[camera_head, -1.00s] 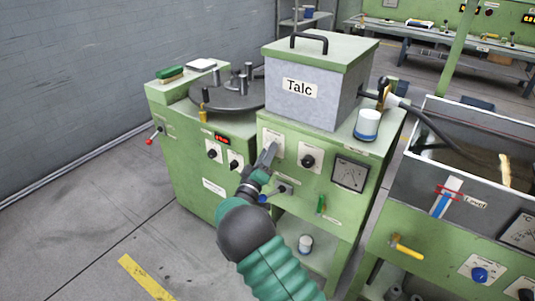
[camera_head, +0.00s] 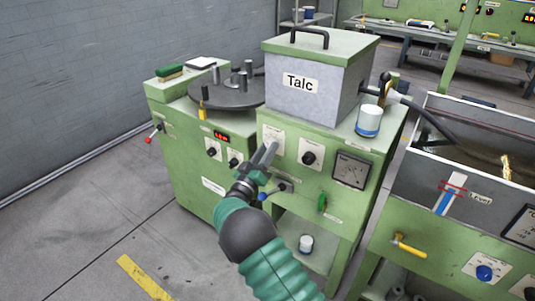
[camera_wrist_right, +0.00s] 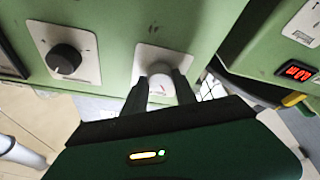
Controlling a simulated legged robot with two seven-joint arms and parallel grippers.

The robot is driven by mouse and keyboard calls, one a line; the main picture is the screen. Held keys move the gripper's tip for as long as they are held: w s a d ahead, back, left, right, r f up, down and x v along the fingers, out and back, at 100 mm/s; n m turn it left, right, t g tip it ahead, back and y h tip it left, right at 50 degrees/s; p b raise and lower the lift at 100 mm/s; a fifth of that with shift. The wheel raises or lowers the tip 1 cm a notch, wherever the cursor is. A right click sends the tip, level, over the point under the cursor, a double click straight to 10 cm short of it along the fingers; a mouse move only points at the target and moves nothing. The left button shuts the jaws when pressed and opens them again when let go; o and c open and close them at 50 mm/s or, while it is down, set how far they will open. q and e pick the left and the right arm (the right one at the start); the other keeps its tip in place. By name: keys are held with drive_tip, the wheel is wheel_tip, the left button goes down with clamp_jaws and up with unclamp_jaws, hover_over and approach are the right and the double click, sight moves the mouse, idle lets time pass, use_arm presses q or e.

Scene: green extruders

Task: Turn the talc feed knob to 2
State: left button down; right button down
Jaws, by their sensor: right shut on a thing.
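The talc bin (camera_head: 300,85), a grey box with a green lid and a "Talc" label, stands on a green cabinet (camera_head: 335,210). Two white dial plates sit on its front below the bin. My right gripper (camera_head: 269,153) is at the left plate (camera_head: 273,134). In the right wrist view its two dark fingers (camera_wrist_right: 160,92) are shut on a pale knob (camera_wrist_right: 161,84) on this plate. The fingers hide most of the knob in the head view, and its setting cannot be read. The right plate carries a free black knob (camera_head: 308,158). My left gripper is not in view.
A square gauge (camera_head: 350,171) is right of the black knob. A blue-and-white tub (camera_head: 368,121) stands on the cabinet's edge. At left is a machine with a round plate (camera_head: 230,95) and a red display (camera_head: 221,136). A water trough (camera_head: 470,155) is at right.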

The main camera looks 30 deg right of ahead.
drive_tip(key=shift+w+a+f+m+g+h+b, duration=0.2)
drive_tip(key=shift+m+g+b, duration=0.75)
drive_tip(key=shift+m, duration=1.65)
drive_tip(key=shift+w+d+r+m+g+h+b, duration=0.1)
drive_tip(key=shift+m+g+h+b, duration=0.3)
drive_tip(key=shift+m+g, duration=1.55)
drive_tip(key=shift+w+a+f+m+g+h+b, duration=0.15)
drive_tip(key=shift+m+g+b, duration=0.5)
drive_tip(key=shift+m, duration=2.6)
drive_tip(key=shift+s+r, duration=0.1)
drive_tip(key=c, duration=1)
unclamp_jaws()
drive_tip(key=shift+d, duration=0.1)
drive_tip(key=shift+r, duration=0.1)
